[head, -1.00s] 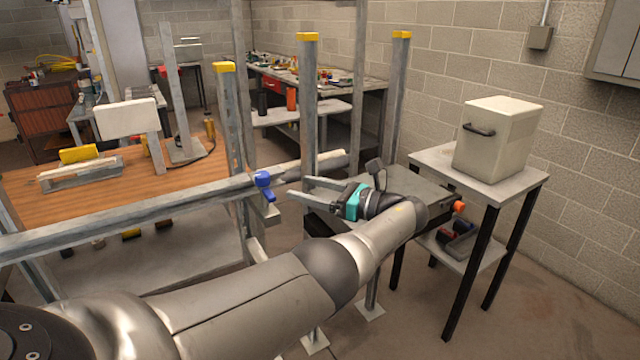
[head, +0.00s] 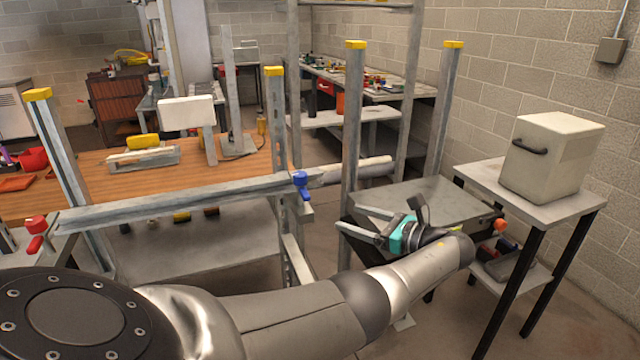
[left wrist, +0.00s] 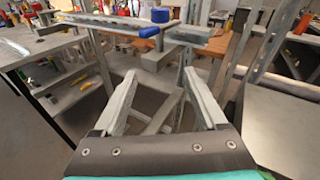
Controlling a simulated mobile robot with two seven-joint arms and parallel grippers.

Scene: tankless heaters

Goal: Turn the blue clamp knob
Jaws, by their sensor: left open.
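The blue clamp knob (head: 301,184) sits at the right end of a grey horizontal rail (head: 180,205), beside an upright post. It also shows in the left wrist view (left wrist: 158,18), near the top, ahead of the fingers. My left gripper (head: 350,218), with a teal body, is open and empty. In the head view it is to the right of and a little below the knob, apart from it, with its fingers pointing left. In the left wrist view its two fingers (left wrist: 160,92) spread wide with nothing between them. My right gripper does not show.
Yellow-capped posts (head: 354,110) stand around the rail. A red clamp knob (head: 36,230) is at the rail's left end. A grey table (head: 440,200) is behind my gripper. A white box (head: 552,155) stands on a small table at right. A wooden bench (head: 100,185) lies beyond the rail.

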